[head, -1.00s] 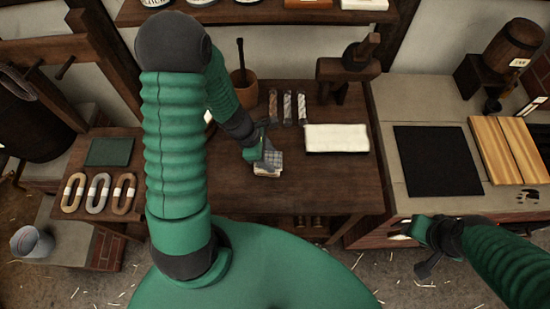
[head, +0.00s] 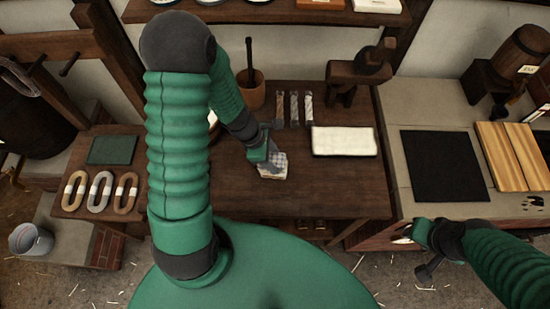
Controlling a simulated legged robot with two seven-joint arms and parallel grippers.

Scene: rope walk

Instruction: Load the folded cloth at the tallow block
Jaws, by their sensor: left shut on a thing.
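My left gripper (head: 267,164) is over the middle of the dark wooden table, shut on a small blue-and-white checked folded cloth (head: 278,160). A cream edge shows under the cloth at its front; it may be the tallow block, but the cloth and gripper cover most of it. I cannot tell whether the cloth presses on it or is just above it. My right gripper (head: 425,253) is low at the right, in front of the stone counter, away from the cloth. Its jaws are not clear.
A white slab or folded towel (head: 343,141) lies right of the cloth. Several wrapped strands (head: 294,108) and a brown pot (head: 251,92) stand behind. Rope coils (head: 100,191) lie on the left side table. A black mat (head: 444,166) and wooden boards (head: 513,157) lie on the right counter.

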